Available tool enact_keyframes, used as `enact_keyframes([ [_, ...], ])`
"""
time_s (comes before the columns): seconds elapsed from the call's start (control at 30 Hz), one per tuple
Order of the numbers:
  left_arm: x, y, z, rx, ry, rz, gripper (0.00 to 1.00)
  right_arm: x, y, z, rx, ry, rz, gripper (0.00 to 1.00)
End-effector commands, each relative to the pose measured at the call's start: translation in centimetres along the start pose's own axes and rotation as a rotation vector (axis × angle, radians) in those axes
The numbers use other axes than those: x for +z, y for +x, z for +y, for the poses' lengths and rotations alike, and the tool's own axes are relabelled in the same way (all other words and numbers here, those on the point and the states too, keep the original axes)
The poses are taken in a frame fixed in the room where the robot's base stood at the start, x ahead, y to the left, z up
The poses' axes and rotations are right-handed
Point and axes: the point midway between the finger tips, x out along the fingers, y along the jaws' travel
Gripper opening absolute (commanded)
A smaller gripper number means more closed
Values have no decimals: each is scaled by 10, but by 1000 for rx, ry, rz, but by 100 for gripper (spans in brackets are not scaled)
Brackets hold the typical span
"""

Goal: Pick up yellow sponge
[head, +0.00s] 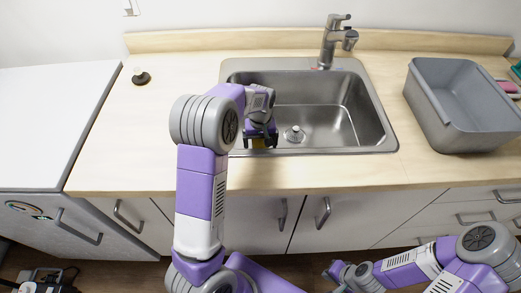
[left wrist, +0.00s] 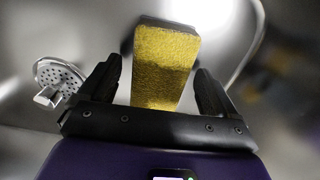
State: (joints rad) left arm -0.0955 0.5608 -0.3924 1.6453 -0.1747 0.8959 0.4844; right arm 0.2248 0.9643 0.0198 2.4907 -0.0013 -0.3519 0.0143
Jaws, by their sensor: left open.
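The yellow sponge (left wrist: 166,62) is in the left wrist view, a block with a darker end face, lying between the two black fingers of my left gripper (left wrist: 157,75). The fingers are apart, with gaps showing on both sides of the sponge. In the head view my left gripper (head: 261,137) points down into the left front part of the sink (head: 340,115). My right gripper (head: 336,272) is low at the bottom, in front of the cabinets, and too small to read.
The sink's drain (head: 294,134) is just right of my left gripper, and the faucet (head: 333,42) stands behind the sink. A grey bin (head: 430,105) sits on the counter to the right. A small dark stopper-like object (head: 141,77) is on the left counter, which is otherwise clear.

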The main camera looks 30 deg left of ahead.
Motion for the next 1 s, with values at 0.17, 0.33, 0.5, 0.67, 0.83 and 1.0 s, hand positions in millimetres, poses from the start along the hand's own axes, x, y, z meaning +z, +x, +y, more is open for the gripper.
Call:
enact_keyframes([
  [0.17, 0, 4, 0, 1, 0, 1, 92, 0, 1, 0, 0, 0, 0, 0],
  [0.33, 0, 4, 0, 1, 1, 1, 78, 0, 1, 0, 0, 0, 0, 0],
  [0.5, 0, 4, 0, 1, 1, 1, 52, 0, 1, 0, 0, 0, 0, 0],
  [0.67, 0, 4, 0, 1, 1, 1, 29, 0, 1, 0, 0, 0, 0, 0],
  [0.83, 0, 4, 0, 1, 1, 1, 29, 0, 1, 0, 0, 0, 0, 0],
  [1.0, -1, -11, 1, 2, 1, 4, 29, 0, -5, -2, 0, 0, 0, 0],
])
